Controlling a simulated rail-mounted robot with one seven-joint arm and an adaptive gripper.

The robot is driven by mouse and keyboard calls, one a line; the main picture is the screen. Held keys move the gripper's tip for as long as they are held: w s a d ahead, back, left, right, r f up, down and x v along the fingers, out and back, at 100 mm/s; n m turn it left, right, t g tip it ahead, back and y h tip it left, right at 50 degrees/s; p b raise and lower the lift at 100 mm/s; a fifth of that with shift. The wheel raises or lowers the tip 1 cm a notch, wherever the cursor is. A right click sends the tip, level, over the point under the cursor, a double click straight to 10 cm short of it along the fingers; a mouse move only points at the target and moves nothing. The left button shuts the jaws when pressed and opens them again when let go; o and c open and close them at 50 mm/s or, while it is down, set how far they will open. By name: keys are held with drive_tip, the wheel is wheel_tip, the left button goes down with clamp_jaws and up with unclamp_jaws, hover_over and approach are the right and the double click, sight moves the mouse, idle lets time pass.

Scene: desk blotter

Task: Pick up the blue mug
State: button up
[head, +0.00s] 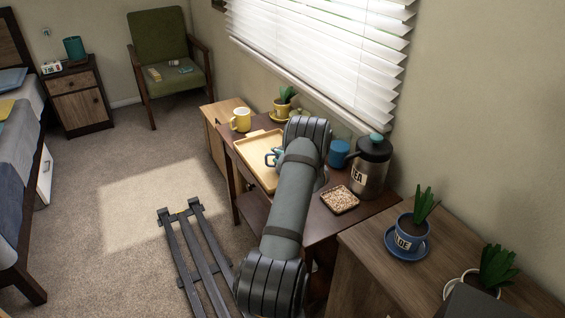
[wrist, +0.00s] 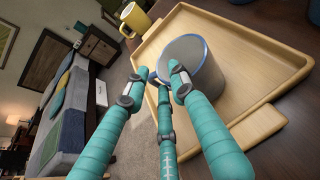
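A plain blue mug (head: 339,153) stands on the dark desk in the head view, right of my arm and beside the tea canister. A pale grey mug with a blue rim (wrist: 205,72) sits in the wooden tray (wrist: 150,50); in the head view my arm mostly hides it. My gripper (wrist: 160,80) has teal fingers spread apart at the near left side of this grey mug. The fingertips overlap its rim in the picture; I cannot tell if they touch it. The gripper also shows partly at the tray in the head view (head: 279,151), largely behind my wrist.
A yellow mug (head: 240,119) and a potted plant (head: 283,104) stand beyond the tray. Window blinds (head: 320,45) hang close behind the desk.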

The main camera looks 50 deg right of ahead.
drive_tip(key=shift+w+d+f, duration=0.1)
drive_tip(key=shift+w+d, duration=0.1)
drive_tip(key=shift+w, duration=0.1)
drive_tip(key=shift+c, duration=0.9)
drive_tip(key=c, duration=0.4)
drive_tip(key=shift+s, duration=0.1)
clamp_jaws()
